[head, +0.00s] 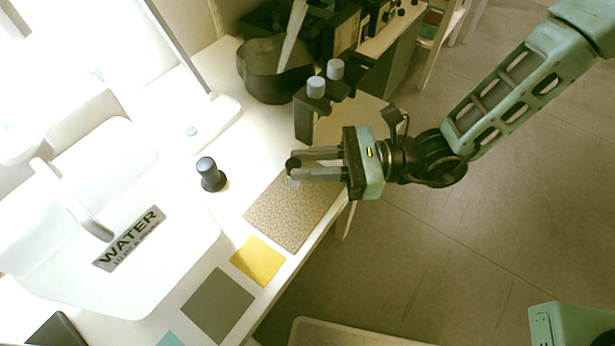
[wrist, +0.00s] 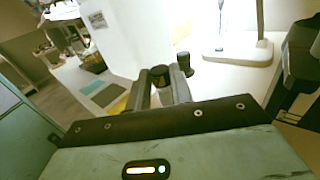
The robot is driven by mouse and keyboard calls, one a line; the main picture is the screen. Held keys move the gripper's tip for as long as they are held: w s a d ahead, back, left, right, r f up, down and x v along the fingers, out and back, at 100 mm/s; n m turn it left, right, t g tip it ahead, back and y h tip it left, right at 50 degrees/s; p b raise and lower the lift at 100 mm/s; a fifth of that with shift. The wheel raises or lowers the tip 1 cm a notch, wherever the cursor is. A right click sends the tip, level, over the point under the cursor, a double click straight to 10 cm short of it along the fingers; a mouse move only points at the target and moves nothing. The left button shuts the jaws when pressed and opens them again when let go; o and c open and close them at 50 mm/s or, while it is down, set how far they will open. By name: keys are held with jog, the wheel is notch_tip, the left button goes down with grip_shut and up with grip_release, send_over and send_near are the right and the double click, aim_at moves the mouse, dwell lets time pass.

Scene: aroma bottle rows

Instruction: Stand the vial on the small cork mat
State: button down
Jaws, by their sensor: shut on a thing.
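The vial (head: 293,182) has a dark cap and a pale, clear-looking body, and it is upright between the fingertips of my gripper (head: 294,172). My gripper is shut on it. The wrist view also shows the vial's dark cap (wrist: 160,74) between the two fingers of my gripper (wrist: 162,82). A speckled tan mat (head: 288,215), which looks like the cork mat, lies on the table. In the head view the vial overlaps the mat's far part. The vial's base is hard to make out, so I cannot tell whether it touches the mat.
A dark capped bottle (head: 210,176) stands left of the mat. A dark rack with grey-topped vials (head: 316,88) is close behind my gripper. A yellow mat (head: 258,262) and a grey-green mat (head: 218,305) lie nearer. A white WATER container (head: 150,275) fills the left. The table edge is right.

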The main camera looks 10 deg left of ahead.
jog(key=shift+f, duration=1.95)
jog(key=shift+f+b, duration=0.1)
jog(key=shift+b, duration=0.2)
jog(key=c, duration=1.2)
grip_release()
jog(key=shift+f, duration=0.1)
jog(key=shift+c, duration=0.2)
